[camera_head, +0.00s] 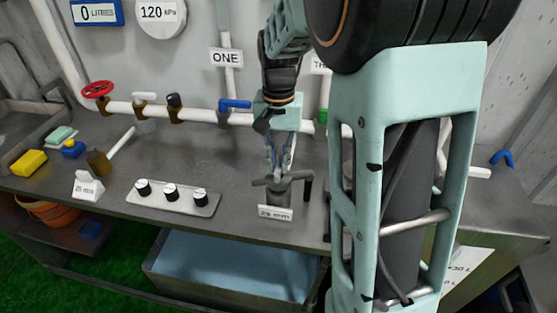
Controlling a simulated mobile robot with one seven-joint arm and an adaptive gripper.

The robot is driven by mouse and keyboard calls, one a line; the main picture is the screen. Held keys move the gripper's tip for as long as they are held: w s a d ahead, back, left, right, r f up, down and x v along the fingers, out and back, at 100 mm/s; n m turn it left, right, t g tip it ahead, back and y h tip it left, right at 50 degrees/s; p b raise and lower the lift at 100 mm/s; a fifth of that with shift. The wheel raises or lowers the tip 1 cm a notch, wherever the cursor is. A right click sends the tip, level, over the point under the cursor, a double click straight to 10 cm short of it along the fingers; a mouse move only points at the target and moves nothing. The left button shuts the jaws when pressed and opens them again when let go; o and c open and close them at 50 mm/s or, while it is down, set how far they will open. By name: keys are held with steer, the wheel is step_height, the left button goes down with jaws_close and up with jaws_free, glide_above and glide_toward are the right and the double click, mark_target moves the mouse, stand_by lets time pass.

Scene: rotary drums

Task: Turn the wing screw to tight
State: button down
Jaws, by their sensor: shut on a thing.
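The wing screw (262,181) is a dark grey winged piece on top of a grey fixture (284,195) on the workbench. A white label reading about 25 mm (275,212) is on the front of the fixture. My gripper (279,171) points down from above, its fingers closed on the wing screw. The fingers hide the middle of the screw, and its wings stick out to either side. How tight the screw sits cannot be told from this view.
A panel with several black knobs (172,198) lies left of the fixture. Behind runs a white pipe (205,115) with a red valve wheel (97,89) and a blue lever (235,104). A blue-lined bin (235,262) stands below the bench edge. My arm covers the right side.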

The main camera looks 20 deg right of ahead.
mark_target(279, 164)
stand_by(0.4)
steer(key=c, duration=2)
jaws_free()
steer(key=shift+o, duration=0.2)
step_height(279, 164, up, 12)
